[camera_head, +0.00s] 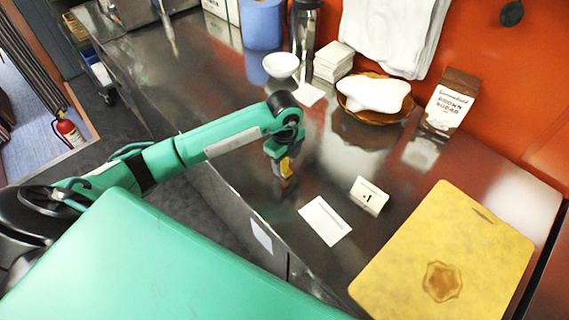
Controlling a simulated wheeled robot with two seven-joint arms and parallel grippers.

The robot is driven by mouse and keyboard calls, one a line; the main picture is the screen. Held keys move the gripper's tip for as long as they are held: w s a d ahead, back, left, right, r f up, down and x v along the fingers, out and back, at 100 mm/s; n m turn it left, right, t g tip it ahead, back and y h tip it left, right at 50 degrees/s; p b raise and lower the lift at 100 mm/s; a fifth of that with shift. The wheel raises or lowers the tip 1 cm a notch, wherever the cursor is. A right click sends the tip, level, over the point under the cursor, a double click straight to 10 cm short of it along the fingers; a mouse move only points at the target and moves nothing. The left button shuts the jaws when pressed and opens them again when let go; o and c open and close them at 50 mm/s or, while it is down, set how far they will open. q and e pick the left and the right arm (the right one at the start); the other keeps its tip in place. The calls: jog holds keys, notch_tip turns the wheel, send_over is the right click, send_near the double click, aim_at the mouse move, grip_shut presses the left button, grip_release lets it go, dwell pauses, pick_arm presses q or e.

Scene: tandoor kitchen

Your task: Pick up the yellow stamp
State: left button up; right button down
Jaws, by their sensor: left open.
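A small yellow piece, which looks like the yellow stamp (286,168), shows at the tip of my left gripper (281,162), above or on the steel counter near its front edge. The left gripper points down over it with its jaws open, and its fingers partly hide the stamp. I cannot tell whether the fingers touch it. My right gripper is not in view.
The steel counter (240,105) carries a flat white card (325,221), a small standing sign (369,195) and a yellow board (450,245) with a brown mark. A brown sugar bag (450,102), a wooden bowl (375,115) and stacked white napkins (333,62) stand behind.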

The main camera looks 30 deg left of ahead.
pick_arm(q)
jog(key=shift+f, duration=0.2)
grip_shut()
jog(key=shift+r, duration=0.1)
jog(key=shift+r, duration=0.6)
notch_tip(320, 180, up, 9)
jog(key=b, duration=0.2)
jog(key=shift+r+b, duration=0.15)
jog(key=shift+b, duration=0.15)
notch_tip(320, 180, up, 9)
jog(key=shift+r, duration=0.2)
